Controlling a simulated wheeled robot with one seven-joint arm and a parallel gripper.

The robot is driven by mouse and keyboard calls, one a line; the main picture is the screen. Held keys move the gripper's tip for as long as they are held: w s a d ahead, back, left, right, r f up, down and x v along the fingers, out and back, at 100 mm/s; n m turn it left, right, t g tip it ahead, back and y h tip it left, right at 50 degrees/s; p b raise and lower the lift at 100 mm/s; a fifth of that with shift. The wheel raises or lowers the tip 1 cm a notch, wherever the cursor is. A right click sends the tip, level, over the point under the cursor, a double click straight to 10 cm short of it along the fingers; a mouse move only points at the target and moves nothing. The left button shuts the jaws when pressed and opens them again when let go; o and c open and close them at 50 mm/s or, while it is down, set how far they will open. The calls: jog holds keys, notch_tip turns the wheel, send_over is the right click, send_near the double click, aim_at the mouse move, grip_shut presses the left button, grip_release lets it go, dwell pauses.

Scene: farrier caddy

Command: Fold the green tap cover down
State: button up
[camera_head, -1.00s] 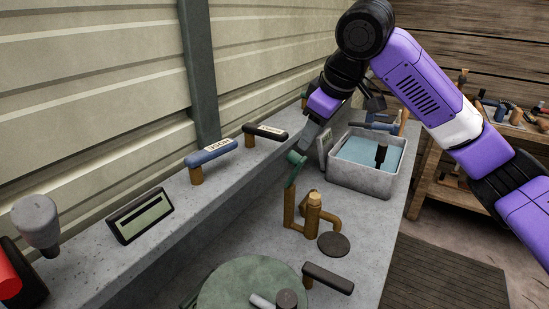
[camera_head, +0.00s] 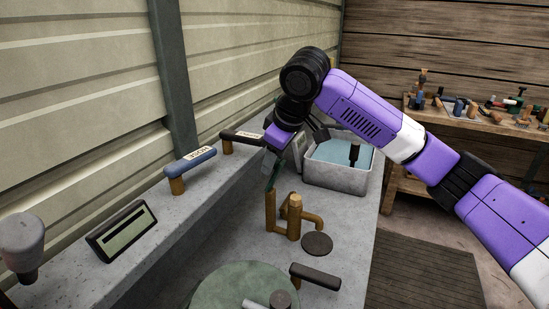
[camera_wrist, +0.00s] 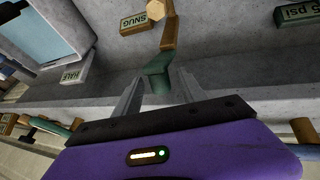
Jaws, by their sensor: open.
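The green tap cover (camera_head: 275,177) stands up at the top of a brass post (camera_head: 270,208) on the grey bench, left of the brass tap (camera_head: 294,215). My gripper (camera_head: 271,160) is at the cover's upper end and hides part of it in the head view. In the wrist view the green cover (camera_wrist: 158,74) sits between the two grey fingers of my gripper (camera_wrist: 159,92). The fingers are apart, with a gap visible on the left side; contact on the right side is hard to tell. The brass arm (camera_wrist: 168,33) runs away from the cover.
A grey basin of blue water (camera_head: 337,183) stands just behind the gripper. A blue handle (camera_head: 190,163) and a black handle (camera_head: 241,137) stand on the ledge at left. A dark disc (camera_head: 317,243), another black handle (camera_head: 316,276) and a green round lid (camera_head: 222,289) are nearer.

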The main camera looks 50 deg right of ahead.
grip_shut()
dwell(1.4)
